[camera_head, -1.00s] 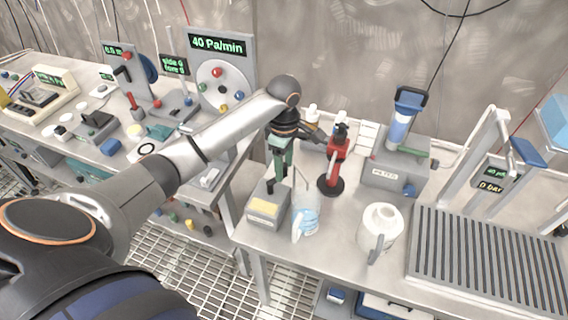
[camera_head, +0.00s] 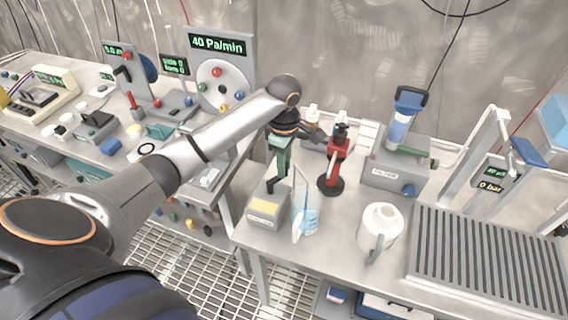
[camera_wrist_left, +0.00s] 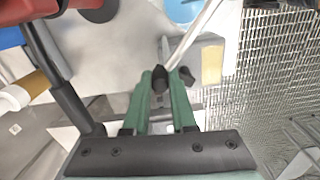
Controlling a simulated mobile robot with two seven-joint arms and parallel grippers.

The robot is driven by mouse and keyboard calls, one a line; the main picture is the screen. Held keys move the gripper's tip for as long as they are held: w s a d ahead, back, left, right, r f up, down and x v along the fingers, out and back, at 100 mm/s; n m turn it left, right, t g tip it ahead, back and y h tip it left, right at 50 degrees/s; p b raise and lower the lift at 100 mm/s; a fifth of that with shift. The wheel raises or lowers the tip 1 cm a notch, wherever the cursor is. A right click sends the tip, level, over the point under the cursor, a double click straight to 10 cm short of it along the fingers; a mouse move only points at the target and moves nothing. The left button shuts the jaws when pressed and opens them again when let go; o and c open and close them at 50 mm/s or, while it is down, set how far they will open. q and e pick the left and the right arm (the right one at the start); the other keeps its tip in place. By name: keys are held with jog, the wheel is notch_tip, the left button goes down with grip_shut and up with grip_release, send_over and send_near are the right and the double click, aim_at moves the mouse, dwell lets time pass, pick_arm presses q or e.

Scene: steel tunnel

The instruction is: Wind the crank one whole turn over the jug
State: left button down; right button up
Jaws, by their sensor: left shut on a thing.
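The rod slants towards the blue jug (camera_wrist_left: 183,8). The exact grip is partly hidden by the fingers.
The left bench holds several instruments and a dial panel (camera_head: 218,75). A gap over grating separates the benches.

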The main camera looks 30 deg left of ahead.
pick_arm(q)
jog(key=shift+s+d+m, duration=0.25)
jog(key=shift+d+m, duration=0.15)
jog(key=shift+m, duration=0.75)
jog(key=shift+s+d+m, duration=0.2)
jog(key=shift+d+m, duration=0.15)
jog(key=shift+m, duration=0.8)
jog(key=c, duration=0.7)
grip_release()
notch_tip(320, 180, up, 12)
jog(key=shift+r, duration=0.25)
jog(key=shift+c, duration=0.2)
